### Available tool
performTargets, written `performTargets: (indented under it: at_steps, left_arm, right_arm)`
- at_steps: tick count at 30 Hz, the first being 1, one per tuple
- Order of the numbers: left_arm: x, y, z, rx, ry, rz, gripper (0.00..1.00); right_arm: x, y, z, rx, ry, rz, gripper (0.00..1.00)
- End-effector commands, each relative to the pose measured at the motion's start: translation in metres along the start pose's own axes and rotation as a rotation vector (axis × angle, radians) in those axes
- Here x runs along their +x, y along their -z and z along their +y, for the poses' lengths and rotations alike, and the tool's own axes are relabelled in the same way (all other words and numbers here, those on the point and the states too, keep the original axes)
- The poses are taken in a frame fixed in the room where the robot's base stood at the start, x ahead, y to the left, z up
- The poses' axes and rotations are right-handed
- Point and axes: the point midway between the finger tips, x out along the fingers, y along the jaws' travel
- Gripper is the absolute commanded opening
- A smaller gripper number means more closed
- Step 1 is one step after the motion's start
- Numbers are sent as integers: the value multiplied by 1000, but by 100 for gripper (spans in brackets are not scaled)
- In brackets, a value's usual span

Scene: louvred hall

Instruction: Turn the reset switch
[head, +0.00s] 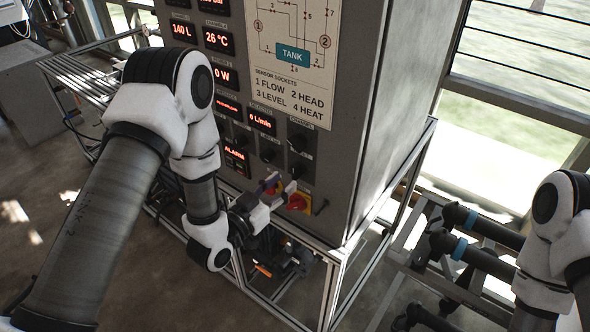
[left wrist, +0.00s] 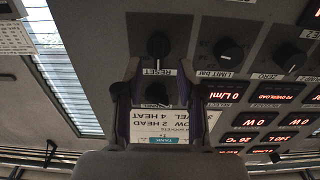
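The reset switch is a black round knob (left wrist: 159,44) on a dark plate, above the upside-down RESET label (left wrist: 158,72) in the left wrist view. A short pale mark shows on the knob's side toward the label. In the head view the knob (head: 294,168) sits low on the panel. My left gripper (head: 279,184) is just below and in front of it. In the left wrist view my left gripper (left wrist: 160,66) is open, its purple-edged fingers either side of the knob's line, with nothing held. Contact cannot be told. My right gripper is out of view; only its arm shows.
Other black knobs (left wrist: 228,53) and lit red displays (head: 261,120) crowd the panel. A red and yellow switch (head: 299,202) sits close to my left gripper. A metal frame (head: 330,262) carries the panel. Pipes (head: 480,222) stand at the right.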

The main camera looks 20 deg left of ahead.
Motion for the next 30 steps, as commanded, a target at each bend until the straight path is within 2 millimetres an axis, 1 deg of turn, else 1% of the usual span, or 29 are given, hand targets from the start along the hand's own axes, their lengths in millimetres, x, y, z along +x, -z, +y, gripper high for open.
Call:
performTargets:
  at_steps: [1,7,11,16,21,22,23,24,25,30]
  left_arm:
    - [8,1,1,3,-3,1,39]
    - [36,0,0,2,-2,0,39]
    - [37,-1,0,0,0,-1,39]
    - [45,-1,0,1,0,-2,39]
    - [45,-1,0,0,1,-2,39]
    - [45,-1,0,0,1,-2,35]
    - [45,-1,0,0,1,-2,24]
    - [45,-1,0,0,0,-2,10]
    - [45,-1,0,0,0,-2,0]
    - [45,-1,0,0,0,-2,0]
  right_arm:
    - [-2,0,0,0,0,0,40]
    - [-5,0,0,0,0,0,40]
    - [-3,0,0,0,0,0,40]
    - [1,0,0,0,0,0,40]
    - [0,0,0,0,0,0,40]
    - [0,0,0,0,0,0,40]
    - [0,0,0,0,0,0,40]
    - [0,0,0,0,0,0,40]
    - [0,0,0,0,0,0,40]
    - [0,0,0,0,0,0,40]
